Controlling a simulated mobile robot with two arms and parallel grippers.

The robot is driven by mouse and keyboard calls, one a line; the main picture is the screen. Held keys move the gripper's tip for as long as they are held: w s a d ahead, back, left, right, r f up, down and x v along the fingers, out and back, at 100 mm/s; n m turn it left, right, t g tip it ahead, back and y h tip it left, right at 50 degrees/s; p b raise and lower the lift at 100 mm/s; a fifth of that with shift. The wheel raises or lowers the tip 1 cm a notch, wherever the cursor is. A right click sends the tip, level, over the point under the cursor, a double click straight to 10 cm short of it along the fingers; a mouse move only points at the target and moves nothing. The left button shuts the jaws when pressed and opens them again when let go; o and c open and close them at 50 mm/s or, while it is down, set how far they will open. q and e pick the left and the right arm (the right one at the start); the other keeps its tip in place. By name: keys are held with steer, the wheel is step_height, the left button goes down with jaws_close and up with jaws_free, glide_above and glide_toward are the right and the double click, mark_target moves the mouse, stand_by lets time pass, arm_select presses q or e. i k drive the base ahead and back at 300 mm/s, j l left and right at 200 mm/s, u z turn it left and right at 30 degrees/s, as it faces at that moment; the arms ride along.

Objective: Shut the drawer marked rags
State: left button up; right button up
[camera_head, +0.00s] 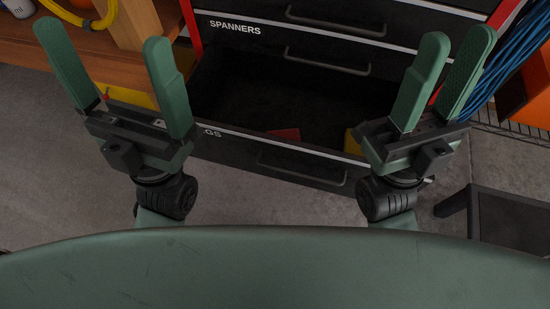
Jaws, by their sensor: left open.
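The drawer marked rags (240,146) is pulled out toward me from a black chest with red edges. Only the letters "GS" of its label show beside my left gripper. Its bar handle (300,168) is on the front. Inside lie a red item (284,134) and a yellow item (351,142), the yellow one partly hidden by my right gripper. My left gripper (102,38) is open and empty, over the drawer's left side. My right gripper (459,40) is open and empty, over its right side. I cannot tell whether either touches the drawer.
The drawer marked spanners (235,28) above is shut. A wooden bench (140,30) with a yellow hose (97,22) stands at the left. Blue cables (510,62) and an orange object (530,85) are at the right. A dark stool (505,215) stands on the floor at the lower right.

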mark_target(236, 97)
steer(key=j+z, duration=0.15)
steer(key=z, duration=0.25)
steer(key=k+j+z, duration=0.1)
steer(key=z, duration=0.3)
steer(key=j+z, duration=0.1)
steer(key=z, duration=0.3)
steer(key=k+z, duration=0.15)
steer(key=z, duration=0.25)
steer(key=k+j, duration=0.1)
